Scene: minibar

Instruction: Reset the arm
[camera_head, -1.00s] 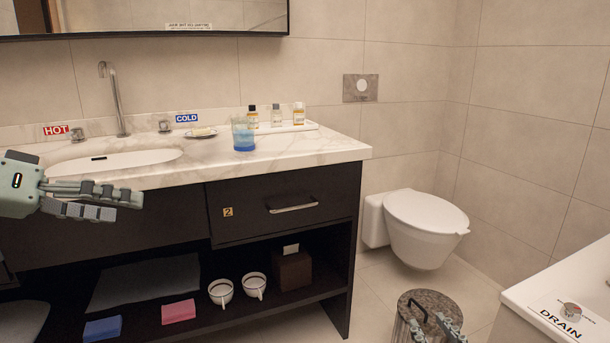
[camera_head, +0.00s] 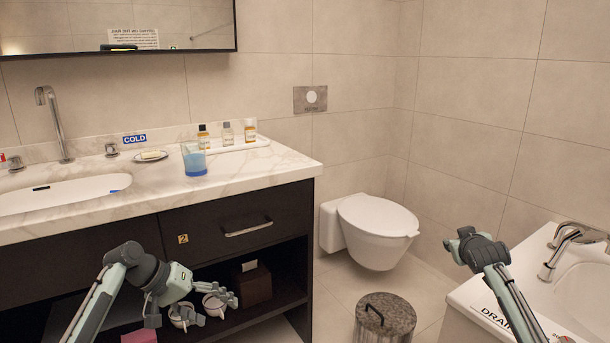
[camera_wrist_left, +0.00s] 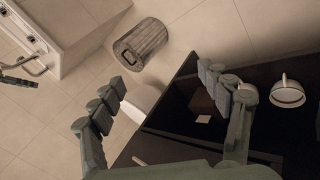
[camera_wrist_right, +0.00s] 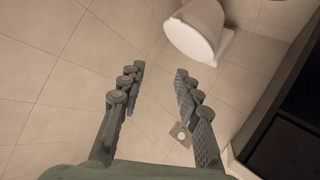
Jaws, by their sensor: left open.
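My left gripper (camera_head: 218,309) is low in front of the vanity's open shelf, below the drawer. In the head view its fingers overlap the white cups (camera_head: 216,303) on the shelf; I cannot tell the depth between them. In the left wrist view the left gripper (camera_wrist_left: 161,77) has its fingers spread with nothing held. My right arm (camera_head: 490,262) rises at the right of the head view, in front of the bathtub; its fingers are not clear there. In the right wrist view my right gripper (camera_wrist_right: 160,82) has its fingers apart and empty above the tiled floor.
The vanity counter (camera_head: 240,170) carries a blue cup (camera_head: 194,160), a soap dish (camera_head: 150,156) and a tray of bottles (camera_head: 240,143). A toilet (camera_head: 375,230), a lidded bin (camera_head: 384,322) and a bathtub (camera_head: 585,275) stand to the right. Floor around the bin is clear.

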